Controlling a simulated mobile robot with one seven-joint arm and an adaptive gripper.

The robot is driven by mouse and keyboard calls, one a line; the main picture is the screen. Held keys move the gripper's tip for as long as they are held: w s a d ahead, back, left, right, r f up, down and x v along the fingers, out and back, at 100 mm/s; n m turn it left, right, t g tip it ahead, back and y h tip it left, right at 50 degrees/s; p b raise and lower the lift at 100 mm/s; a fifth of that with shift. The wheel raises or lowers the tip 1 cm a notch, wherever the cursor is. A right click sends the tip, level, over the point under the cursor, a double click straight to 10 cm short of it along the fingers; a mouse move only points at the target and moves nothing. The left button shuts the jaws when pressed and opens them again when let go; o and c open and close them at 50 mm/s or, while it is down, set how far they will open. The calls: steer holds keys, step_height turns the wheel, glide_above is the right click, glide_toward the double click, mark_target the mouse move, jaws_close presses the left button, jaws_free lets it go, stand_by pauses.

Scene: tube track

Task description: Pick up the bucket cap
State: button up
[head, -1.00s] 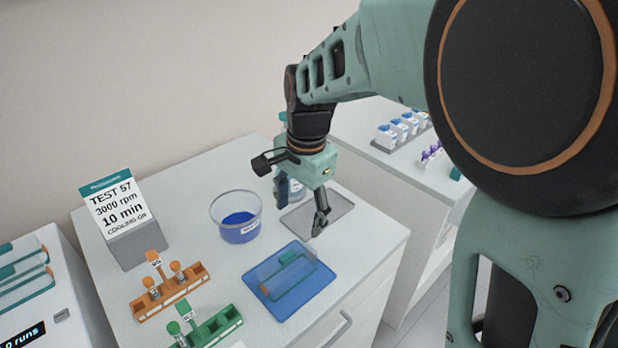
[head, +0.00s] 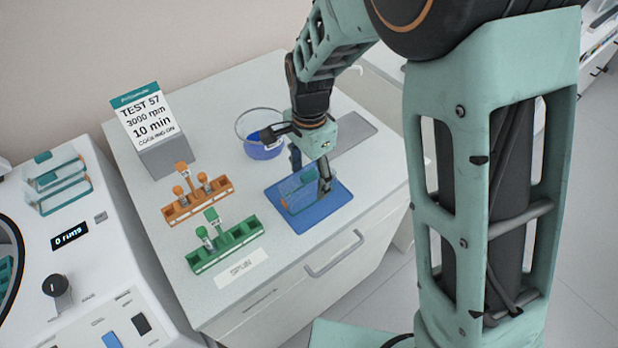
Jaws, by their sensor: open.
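The bucket cap (head: 295,201), a clear box-like piece with a teal part on top, lies on a blue mat (head: 335,207) near the front right of the white bench. My gripper (head: 311,176) points down over the mat, open, with one finger on the far left side of the cap and the other at its right end. The fingers partly cover the cap. I cannot tell whether they touch it.
Orange (head: 197,203) and green (head: 226,243) tube racks stand to the left. A sign (head: 148,125) stands at the back left.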

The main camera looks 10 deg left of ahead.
steer(key=shift+f, duration=0.85)
steer(key=shift+c, duration=0.5)
steer(key=c, duration=1.1)
steer(key=shift+r, duration=0.15)
steer(key=shift+r+p, duration=0.75)
steer(key=shift+r, duration=0.15)
steer(key=s+r+p, duration=0.1)
steer(key=s+r, duration=0.2)
steer(key=s, duration=0.1)
steer(key=s+r+p, duration=0.2)
steer(key=s+r, duration=0.2)
steer(key=s, duration=0.1)
steer(key=s+r+p, duration=0.1)
steer(key=s+r, duration=0.3)
steer(key=s, duration=0.1)
steer(key=shift+a+p, duration=0.4)
